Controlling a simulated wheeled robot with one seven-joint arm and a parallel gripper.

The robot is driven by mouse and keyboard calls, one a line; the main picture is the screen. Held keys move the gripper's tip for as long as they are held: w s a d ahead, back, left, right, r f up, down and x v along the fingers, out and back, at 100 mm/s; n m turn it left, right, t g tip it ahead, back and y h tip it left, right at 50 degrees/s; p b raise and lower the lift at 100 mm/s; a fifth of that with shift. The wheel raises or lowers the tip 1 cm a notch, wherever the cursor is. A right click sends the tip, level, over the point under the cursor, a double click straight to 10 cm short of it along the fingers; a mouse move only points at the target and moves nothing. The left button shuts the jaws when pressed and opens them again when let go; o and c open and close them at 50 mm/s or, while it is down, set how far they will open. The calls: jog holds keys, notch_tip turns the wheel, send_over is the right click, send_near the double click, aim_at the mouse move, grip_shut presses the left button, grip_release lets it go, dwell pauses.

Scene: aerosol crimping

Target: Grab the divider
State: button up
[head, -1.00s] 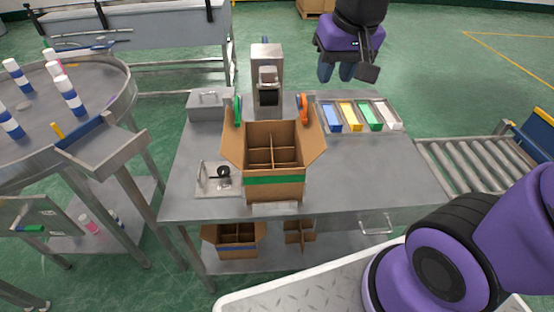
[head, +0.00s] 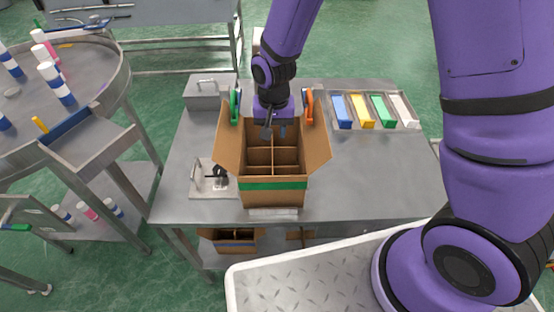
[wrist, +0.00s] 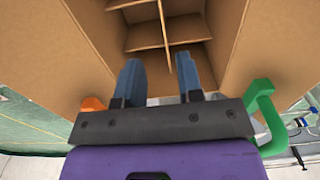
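The brown cardboard divider (head: 273,158) stands inside an open carton (head: 273,198) with a green stripe, on the metal table. It splits the carton into several cells. My gripper (head: 273,131) points down at the far side of the carton. In the wrist view, the two blue fingers of my gripper (wrist: 159,82) are spread apart with nothing held. The divider (wrist: 163,24) shows beyond the fingertips, its middle panel lined up with the gap between them. I cannot tell the exact height of the fingertips above the divider.
The carton's side flaps (head: 313,142) are folded outward. A green clamp (head: 235,105) and an orange clamp (head: 308,106) flank my gripper. A tray of coloured strips (head: 373,111) lies at right. A toggle fixture (head: 212,178) sits left. Another carton (head: 236,241) is on the lower shelf.

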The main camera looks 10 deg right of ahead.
aim_at(273, 148)
jog(key=shift+w+a+f, duration=0.1)
jog(key=shift+a+f, duration=0.1)
jog(key=shift+f, duration=0.8)
jog(key=shift+w+f, duration=0.1)
jog(key=shift+f, duration=2.7)
jog(key=shift+w+f, duration=0.15)
jog(key=shift+f, duration=1.1)
jog(key=shift+w+f, duration=0.15)
jog(key=shift+f, duration=1.1)
grip_shut()
